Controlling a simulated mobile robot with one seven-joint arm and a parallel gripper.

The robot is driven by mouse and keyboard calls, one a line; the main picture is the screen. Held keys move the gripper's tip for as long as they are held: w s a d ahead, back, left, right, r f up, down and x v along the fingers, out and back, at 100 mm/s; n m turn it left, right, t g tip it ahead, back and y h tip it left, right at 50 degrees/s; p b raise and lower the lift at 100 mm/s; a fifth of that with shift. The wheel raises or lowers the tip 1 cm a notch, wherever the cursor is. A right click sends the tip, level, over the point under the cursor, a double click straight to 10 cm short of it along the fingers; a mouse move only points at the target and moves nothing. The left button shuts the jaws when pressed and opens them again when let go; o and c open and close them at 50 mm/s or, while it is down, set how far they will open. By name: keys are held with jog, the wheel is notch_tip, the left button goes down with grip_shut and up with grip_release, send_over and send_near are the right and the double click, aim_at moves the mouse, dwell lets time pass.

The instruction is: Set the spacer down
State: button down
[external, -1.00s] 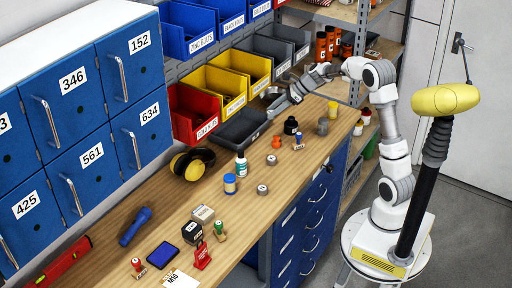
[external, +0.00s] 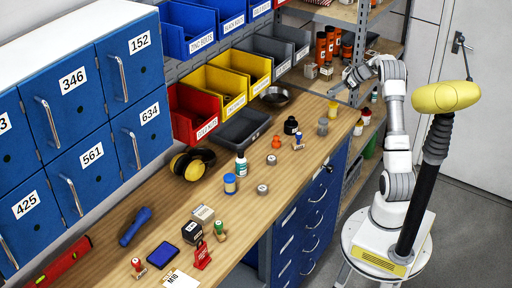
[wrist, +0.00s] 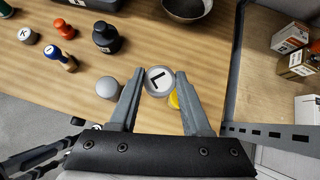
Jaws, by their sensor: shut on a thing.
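The spacer (wrist: 159,80) is a small round grey piece with a black L on its pale top. In the wrist view it sits between the two fingertips of my gripper (wrist: 156,84), which is shut on it. The bench top shows behind and around it. In the external view my gripper (external: 338,90) is small, above the far right end of the wooden bench (external: 190,190), near the shelf post. The spacer is too small to make out there.
A yellow object (wrist: 174,100) and a grey round-topped object (wrist: 109,87) stand close below my gripper. A black bottle (wrist: 106,38), a metal bowl (wrist: 186,6) and a K-marked piece (wrist: 27,36) stand further off. The shelf (external: 330,86) with small boxes is at the right.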

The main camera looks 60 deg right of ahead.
notch_tip(320, 180, down, 2)
jog(key=shift+w+f, duration=0.1)
jog(key=w+a+f, duration=0.1)
jog(key=w+f, duration=0.1)
jog(key=w, duration=0.1)
jog(key=w+a+f, duration=0.2)
jog(key=w, duration=0.2)
jog(key=w+a+f, duration=0.1)
jog(key=w+f, duration=0.2)
jog(key=shift+w+a, duration=0.2)
jog(key=shift+a, duration=0.15)
jog(key=shift+f, duration=1.95)
jog(key=shift+f, duration=0.1)
jog(key=shift+f, duration=0.15)
jog(key=shift+c, duration=1.8)
grip_release()
